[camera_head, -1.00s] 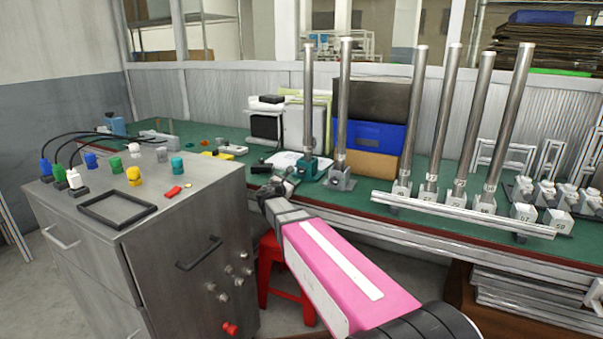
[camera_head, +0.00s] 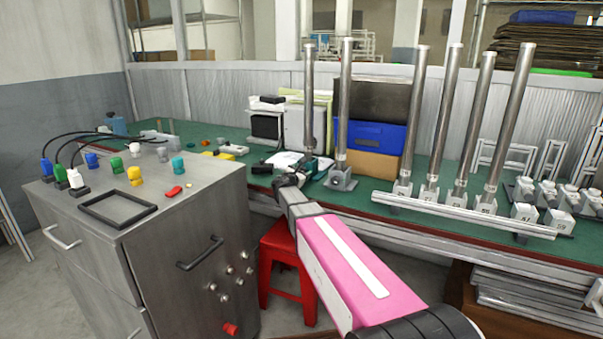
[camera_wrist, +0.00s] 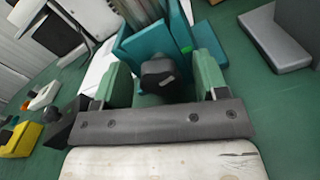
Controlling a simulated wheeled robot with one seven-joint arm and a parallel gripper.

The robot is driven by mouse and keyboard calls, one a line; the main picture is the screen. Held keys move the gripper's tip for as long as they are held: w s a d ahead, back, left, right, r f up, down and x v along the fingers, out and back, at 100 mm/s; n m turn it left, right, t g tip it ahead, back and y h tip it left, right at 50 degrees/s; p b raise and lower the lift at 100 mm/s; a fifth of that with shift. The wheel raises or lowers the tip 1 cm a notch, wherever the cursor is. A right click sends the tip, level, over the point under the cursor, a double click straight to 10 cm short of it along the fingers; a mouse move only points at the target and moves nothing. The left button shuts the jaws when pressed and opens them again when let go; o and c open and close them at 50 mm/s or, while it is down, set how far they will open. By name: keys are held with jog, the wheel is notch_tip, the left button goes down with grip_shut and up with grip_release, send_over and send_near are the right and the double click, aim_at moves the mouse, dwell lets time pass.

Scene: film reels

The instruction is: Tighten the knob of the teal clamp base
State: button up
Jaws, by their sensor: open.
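The teal clamp base (camera_head: 320,166) stands on the green bench with an upright metal tube (camera_head: 309,105) in it. My gripper (camera_head: 296,175) is at its near left side and hides part of it in the head view. In the wrist view, the teal clamp base (camera_wrist: 150,45) lies straight ahead. Its dark knob (camera_wrist: 158,72) with a pale mark sits between my two green fingers (camera_wrist: 161,82). The fingers are open, one on each side of the knob, with gaps visible. I cannot tell how deep the knob sits between them.
A grey clamp base (camera_head: 341,180) with its own tube stands close on the right. White paper (camera_head: 286,159) and a yellow part (camera_wrist: 23,139) lie to the left. A grey cabinet (camera_head: 190,220) and red stool (camera_head: 285,245) stand in front of the bench.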

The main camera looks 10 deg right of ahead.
jog(key=c, duration=0.9)
jog(key=shift+m, duration=1.6)
jog(key=o, duration=0.9)
jog(key=v, duration=1)
jog(key=shift+s+a, duration=0.2)
jog(key=shift+s, duration=0.15)
